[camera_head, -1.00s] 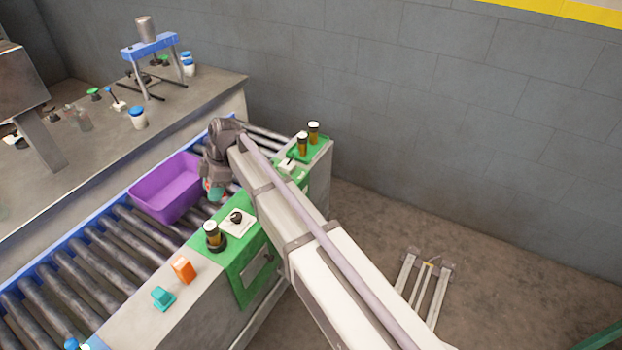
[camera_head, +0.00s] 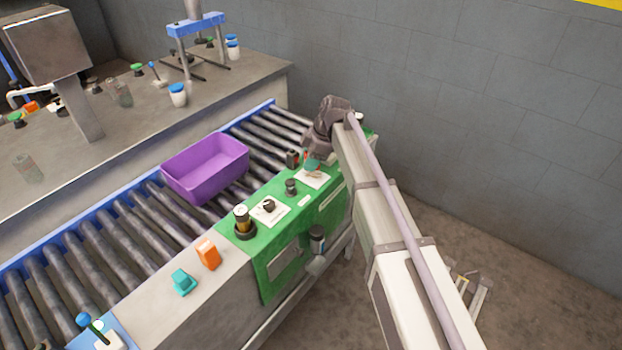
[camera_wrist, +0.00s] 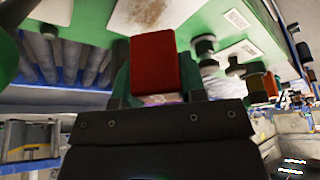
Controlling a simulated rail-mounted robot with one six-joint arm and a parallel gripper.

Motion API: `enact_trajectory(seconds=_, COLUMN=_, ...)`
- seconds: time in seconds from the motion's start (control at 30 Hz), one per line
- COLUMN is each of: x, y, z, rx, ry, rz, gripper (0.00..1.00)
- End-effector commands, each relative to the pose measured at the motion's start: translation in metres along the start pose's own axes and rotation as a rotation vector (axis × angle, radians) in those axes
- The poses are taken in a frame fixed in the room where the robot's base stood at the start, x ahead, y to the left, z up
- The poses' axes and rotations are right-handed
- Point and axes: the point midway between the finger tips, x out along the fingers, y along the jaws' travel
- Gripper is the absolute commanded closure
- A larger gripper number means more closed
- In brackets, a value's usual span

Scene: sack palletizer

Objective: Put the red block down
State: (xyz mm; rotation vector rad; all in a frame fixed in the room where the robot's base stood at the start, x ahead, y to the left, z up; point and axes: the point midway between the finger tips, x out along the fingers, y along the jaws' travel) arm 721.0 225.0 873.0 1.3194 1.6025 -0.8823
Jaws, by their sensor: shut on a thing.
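The red block (camera_wrist: 154,63) is held between the green fingers of my gripper (camera_wrist: 153,88) in the wrist view. It stands out past the fingertips toward the green panel (camera_wrist: 190,30). In the head view my gripper (camera_head: 313,166) is low over the far end of the green panel (camera_head: 262,247), near a white plate (camera_head: 316,180). Only a small red sliver of the block (camera_head: 306,155) shows there. I cannot tell whether the block touches the panel.
A purple bin (camera_head: 206,168) stands on the roller conveyor (camera_head: 100,245) left of the panel. Dark knobs (camera_head: 291,187) and an amber-and-black fitting (camera_head: 243,222) rise from the panel. An orange switch (camera_head: 208,254) and a teal switch (camera_head: 183,282) sit on the grey ledge nearer me.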

Motion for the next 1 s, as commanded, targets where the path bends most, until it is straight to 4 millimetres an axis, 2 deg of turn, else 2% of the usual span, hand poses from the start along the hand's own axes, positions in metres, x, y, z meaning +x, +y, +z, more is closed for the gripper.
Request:
enact_trajectory(seconds=0.07, x=0.005, y=0.0, z=0.002, rx=0.0, ry=0.0, rz=0.0, gripper=0.86)
enact_trajectory(seconds=0.23, x=0.036, y=0.0, z=0.015, rx=0.0, ry=0.0, rz=0.0, gripper=0.86)
enact_trajectory(seconds=0.47, x=0.031, y=0.0, z=0.013, rx=0.0, ry=0.0, rz=0.0, gripper=0.86)
enact_trajectory(seconds=0.6, x=0.036, y=0.0, z=0.015, rx=0.0, ry=0.0, rz=0.0, gripper=0.86)
enact_trajectory(seconds=0.63, x=0.035, y=0.0, z=0.015, rx=0.0, ry=0.0, rz=0.0, gripper=0.61)
enact_trajectory(seconds=0.9, x=0.034, y=0.0, z=0.014, rx=0.0, ry=0.0, rz=0.0, gripper=0.37)
enact_trajectory(seconds=1.0, x=0.034, y=0.0, z=0.014, rx=0.0, ry=0.0, rz=0.0, gripper=0.37)
